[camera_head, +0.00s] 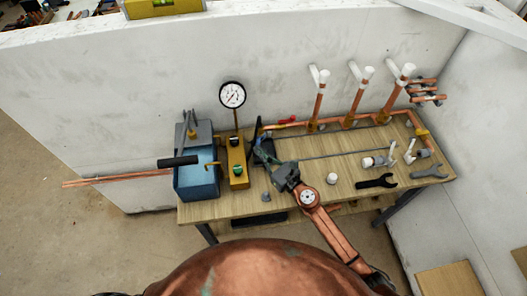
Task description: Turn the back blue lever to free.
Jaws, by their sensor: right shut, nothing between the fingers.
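A brass block (236,155) stands on the wooden bench beside a blue tank. It carries two small dark blue-green fittings, a back one (237,141) and a front one (237,169); these may be the blue levers, but their exact shape and turn are too small to tell. My right gripper (260,146) is shut and empty, just right of the block, its tips near the back fitting's level. Whether it touches the block I cannot tell. My left gripper is not in view.
The blue tank (198,178) with a black handle stands left. A pressure gauge (232,95) rises behind the block. A red lever (288,120) and copper pipes (345,122) run along the back. Black wrench (376,182), grey wrench (429,171) and white fittings lie right.

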